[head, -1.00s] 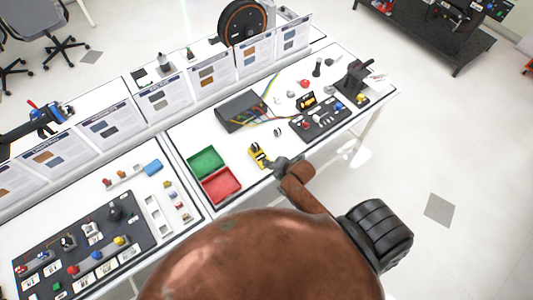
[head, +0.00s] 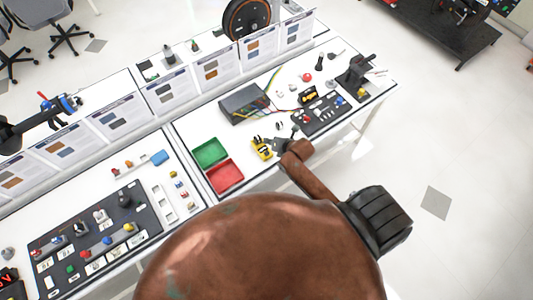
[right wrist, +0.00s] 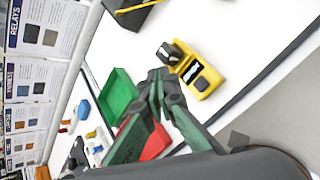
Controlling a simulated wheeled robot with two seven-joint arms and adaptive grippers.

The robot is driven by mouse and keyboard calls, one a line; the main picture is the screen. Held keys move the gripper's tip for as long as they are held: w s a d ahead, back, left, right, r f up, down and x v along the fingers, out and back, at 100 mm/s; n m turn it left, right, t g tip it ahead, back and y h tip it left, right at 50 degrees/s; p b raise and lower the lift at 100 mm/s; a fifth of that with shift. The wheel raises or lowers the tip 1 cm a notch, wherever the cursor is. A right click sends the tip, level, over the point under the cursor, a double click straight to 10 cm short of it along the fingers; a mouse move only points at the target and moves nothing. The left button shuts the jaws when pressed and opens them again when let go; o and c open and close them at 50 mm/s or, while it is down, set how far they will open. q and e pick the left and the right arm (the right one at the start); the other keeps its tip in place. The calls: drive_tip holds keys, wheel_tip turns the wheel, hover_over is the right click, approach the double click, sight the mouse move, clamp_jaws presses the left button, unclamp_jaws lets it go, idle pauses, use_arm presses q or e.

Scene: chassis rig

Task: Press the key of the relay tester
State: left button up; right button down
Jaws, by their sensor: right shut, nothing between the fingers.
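A small yellow device (head: 261,149) with a dark face, which looks like the relay tester, lies on the white bench right of the red and green trays. In the right wrist view the yellow device (right wrist: 199,72) shows a dark window, with a black block (right wrist: 169,53) at its left end. I cannot make out clearly which part is its key. My right gripper (head: 277,143) is just right of the device in the head view. In the right wrist view its fingertips (right wrist: 160,80) are together, empty, just below the black block; I cannot tell whether they touch it.
The green tray (head: 209,149) and red tray (head: 224,177) stand beside the device. A dark box with coloured wires (head: 241,103) and a black board (head: 318,113) with small parts lie farther back. Upright info panels (head: 218,72) line the rear edge.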

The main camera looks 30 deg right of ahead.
drive_tip(key=b, duration=0.6)
hover_over(268, 153)
wheel_tip(268, 153, down, 7)
drive_tip(key=shift+s+a+r, duration=0.1)
drive_tip(key=shift+f, duration=0.65)
drive_tip(key=shift+f, duration=0.1)
idle(0.3)
drive_tip(key=shift+f, duration=0.3)
drive_tip(key=shift+f+b, duration=0.35)
drive_tip(key=shift+f, duration=0.15)
idle(0.6)
idle(0.4)
drive_tip(key=shift+r+p, duration=0.95)
drive_tip(key=shift+p, duration=0.05)
